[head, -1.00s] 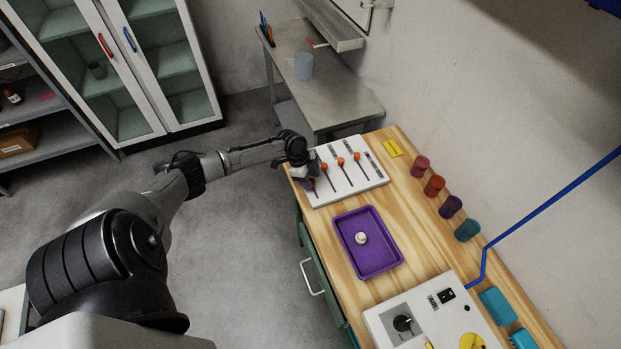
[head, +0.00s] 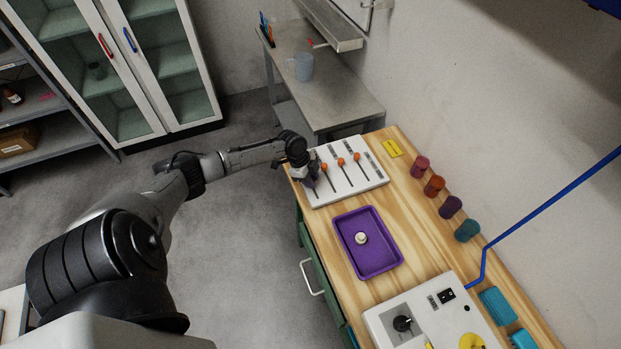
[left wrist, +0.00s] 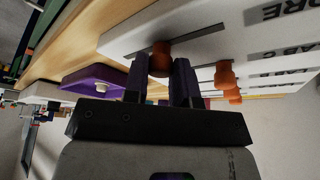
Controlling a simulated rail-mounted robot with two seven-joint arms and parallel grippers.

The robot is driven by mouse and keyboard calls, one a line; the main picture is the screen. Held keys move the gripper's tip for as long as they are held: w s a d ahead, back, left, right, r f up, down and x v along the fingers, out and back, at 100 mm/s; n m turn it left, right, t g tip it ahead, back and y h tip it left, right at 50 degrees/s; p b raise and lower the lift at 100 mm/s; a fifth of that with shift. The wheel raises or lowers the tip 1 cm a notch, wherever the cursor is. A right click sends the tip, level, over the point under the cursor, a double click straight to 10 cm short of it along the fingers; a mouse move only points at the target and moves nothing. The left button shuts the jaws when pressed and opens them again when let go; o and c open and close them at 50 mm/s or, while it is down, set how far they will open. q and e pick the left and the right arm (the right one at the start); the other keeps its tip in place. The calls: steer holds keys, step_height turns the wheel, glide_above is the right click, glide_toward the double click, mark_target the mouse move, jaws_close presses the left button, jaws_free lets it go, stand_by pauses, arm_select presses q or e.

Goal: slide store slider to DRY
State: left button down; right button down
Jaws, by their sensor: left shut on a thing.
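The white slider panel (head: 350,181) lies on the far left end of the wooden bench. Orange knobs (head: 340,162) stand on its slots. My left gripper (head: 311,182) is at the panel's leftmost slider and hides its knob in the head view. In the left wrist view my left gripper (left wrist: 160,78) is shut on an orange slider knob (left wrist: 160,58), one dark finger on each side. The DRY mark is not readable. My right gripper is not in view.
A purple tray (head: 384,270) with a small white object lies beside the panel. Several coloured cups (head: 434,186) stand along the wall side. A control box (head: 420,295) is nearer. Other orange knobs (left wrist: 225,75) stand close to my left gripper.

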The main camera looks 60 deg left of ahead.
mark_target(320, 198)
arm_select(q)
steer(key=shift+d+r+p, duration=0.15)
steer(key=shift+d+p, duration=0.2)
steer(key=shift+d, duration=0.1)
steer(key=d, duration=0.1)
steer(key=d+p, duration=0.2)
steer(key=d, duration=0.1)
steer(key=shift+s, duration=0.3)
steer(key=shift+w+a, duration=0.1)
steer(key=shift+a, duration=0.05)
steer(key=c, duration=1.3)
jaws_free()
steer(key=o, duration=0.3)
steer(key=shift+d, duration=0.2)
steer(key=shift+o, duration=0.3)
steer(key=shift+a, duration=0.15)
